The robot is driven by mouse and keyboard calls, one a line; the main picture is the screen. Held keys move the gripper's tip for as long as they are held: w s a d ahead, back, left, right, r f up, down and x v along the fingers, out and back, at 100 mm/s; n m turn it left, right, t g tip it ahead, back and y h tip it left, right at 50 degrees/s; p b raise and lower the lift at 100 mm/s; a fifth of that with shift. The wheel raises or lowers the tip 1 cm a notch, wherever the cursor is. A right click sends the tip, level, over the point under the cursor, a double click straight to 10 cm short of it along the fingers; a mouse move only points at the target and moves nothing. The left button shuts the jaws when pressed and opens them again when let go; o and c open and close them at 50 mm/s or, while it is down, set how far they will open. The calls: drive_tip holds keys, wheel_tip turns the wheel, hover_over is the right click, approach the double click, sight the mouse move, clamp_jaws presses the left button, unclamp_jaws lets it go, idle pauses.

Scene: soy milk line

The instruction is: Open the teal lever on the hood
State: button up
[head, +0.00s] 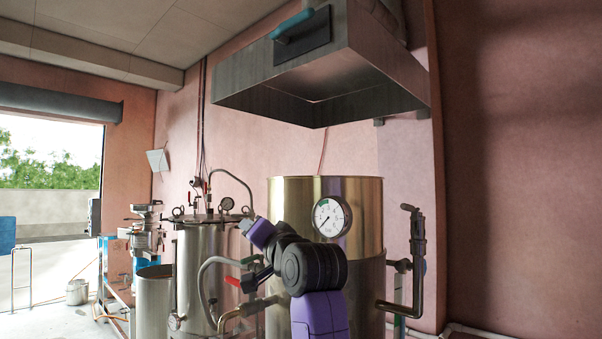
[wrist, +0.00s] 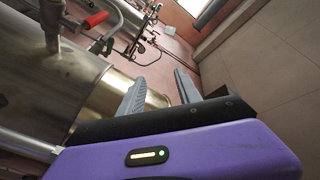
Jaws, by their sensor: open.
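The teal lever (head: 291,25) is a rounded handle on a dark plate (head: 302,38) on the front of the steel hood (head: 240,90), high in the head view. The hood hangs from above against the pink wall. My gripper (head: 244,226) is far below and to the left of the lever, in front of the steel vessels. In the wrist view my gripper (wrist: 158,82) has its two grey fingers apart, with nothing between them. The lever and hood do not show in the wrist view.
A large steel tank (head: 362,205) with a round gauge (head: 331,217) stands behind my arm. A pressure vessel (head: 195,260) with hoses and red handles stands left of it. A bent pipe (head: 417,250) rises at right. The air between tank and hood looks clear.

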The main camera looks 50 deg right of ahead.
sight(307, 14)
drive_tip(key=s+d+r+m+p, duration=0.1)
drive_tip(key=s+r, duration=0.2)
drive_tip(key=r, duration=0.9)
drive_tip(key=s+d+r+m+p, duration=0.1)
drive_tip(key=s+r, duration=0.2)
drive_tip(key=r, duration=0.9)
drive_tip(key=shift+m+t+h, duration=0.3)
drive_tip(key=shift+m+t, duration=0.3)
drive_tip(key=shift+t, duration=0.2)
drive_tip(key=s+r, duration=0.4)
drive_tip(key=r, duration=0.2)
drive_tip(key=s+a+r+p, duration=0.1)
drive_tip(key=s+r, duration=0.3)
drive_tip(key=r, duration=0.3)
drive_tip(key=s+a+r+p, duration=0.1)
drive_tip(key=s+r, duration=0.4)
drive_tip(key=r, duration=0.2)
drive_tip(key=shift+r, duration=0.2)
drive_tip(key=p+x, duration=0.3)
drive_tip(key=x, duration=0.4)
drive_tip(key=shift+w+p, duration=0.25)
drive_tip(key=shift+p, duration=0.1)
drive_tip(key=shift+f, duration=0.1)
drive_tip(key=shift+c, duration=0.4)
clamp_jaws()
